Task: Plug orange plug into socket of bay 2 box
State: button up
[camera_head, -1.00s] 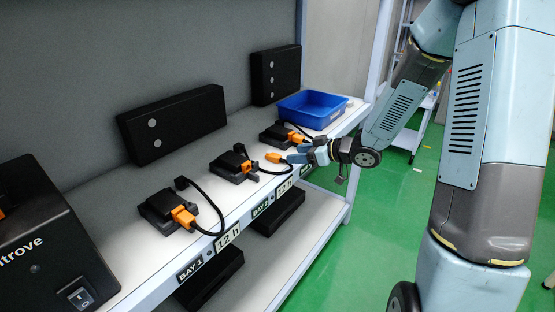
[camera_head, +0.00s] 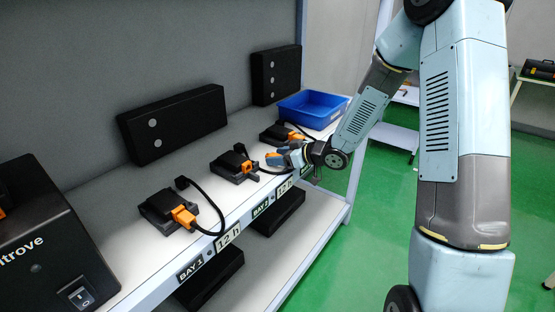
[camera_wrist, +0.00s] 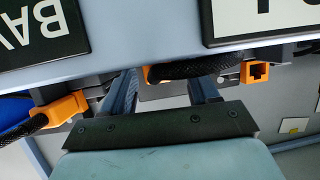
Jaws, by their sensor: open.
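The orange plug (camera_head: 271,156) lies on the shelf near its front edge, beside the bay 2 box (camera_head: 231,166). That box is black, with an orange socket (camera_head: 248,167) facing right; in the wrist view the socket (camera_wrist: 257,72) shows its opening, at right. My gripper (camera_head: 283,158) is at the shelf edge with blue fingers apart. In the wrist view the orange plug (camera_wrist: 153,75) and its black cable (camera_wrist: 190,68) lie between the fingers (camera_wrist: 163,88). Whether the fingers touch the plug I cannot tell; part of it is hidden by the cable and shelf edge.
The bay 1 box (camera_head: 160,208) at left and the far box (camera_head: 276,133) each have an orange plug attached. A blue tray (camera_head: 312,108) stands at the back right. Black panels (camera_head: 175,122) stand behind. The shelf's front edge (camera_head: 245,222) carries labels.

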jog(key=c, duration=1)
jog(key=shift+c, duration=0.2)
jog(key=shift+r, duration=0.65)
jog(key=s+d+r, duration=1)
jog(key=r, duration=0.1)
jog(key=shift+r, duration=0.4)
